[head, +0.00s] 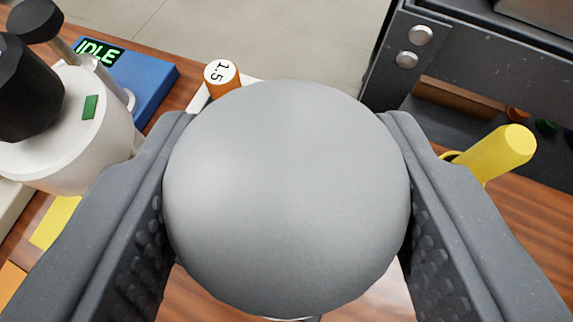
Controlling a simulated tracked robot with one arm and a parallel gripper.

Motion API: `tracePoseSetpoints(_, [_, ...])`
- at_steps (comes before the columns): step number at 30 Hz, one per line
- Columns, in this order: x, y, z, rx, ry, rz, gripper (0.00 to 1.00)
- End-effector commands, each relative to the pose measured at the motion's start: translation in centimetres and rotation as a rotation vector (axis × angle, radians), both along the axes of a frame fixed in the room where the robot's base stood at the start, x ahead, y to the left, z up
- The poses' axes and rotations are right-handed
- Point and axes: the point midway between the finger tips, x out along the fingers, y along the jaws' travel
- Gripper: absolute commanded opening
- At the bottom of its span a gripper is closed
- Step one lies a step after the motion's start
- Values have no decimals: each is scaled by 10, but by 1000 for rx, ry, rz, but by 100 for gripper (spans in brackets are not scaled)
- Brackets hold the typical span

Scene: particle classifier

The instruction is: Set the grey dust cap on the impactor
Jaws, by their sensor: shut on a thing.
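A large round grey cap (287,195), likely the dust cap, fills the middle of the head view. My gripper (287,190) is shut on it, with one dark textured finger on its left side and one on its right. The cap hides what lies directly below and beyond it. A white cylindrical device (65,135) with a black top part and a small green mark stands at the left; I cannot tell whether it is the impactor. The cap is apart from it.
A blue box with a display reading IDLE (140,85) stands at the upper left. A yellow handled object (500,152) is at the right. A dark cabinet (480,75) stands at the upper right.

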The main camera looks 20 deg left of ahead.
Motion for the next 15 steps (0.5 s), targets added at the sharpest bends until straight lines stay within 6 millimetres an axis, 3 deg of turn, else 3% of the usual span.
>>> tracePoseSetpoints(10, [0, 0, -6, 0, -1, 0, 25])
tracePoseSetpoints(11, [0, 0, -6, 0, -1, 0, 55])
tracePoseSetpoints(12, [0, 0, -6, 0, 0, 0, 66])
tracePoseSetpoints(15, [0, 0, -6, 0, 0, 0, 68])
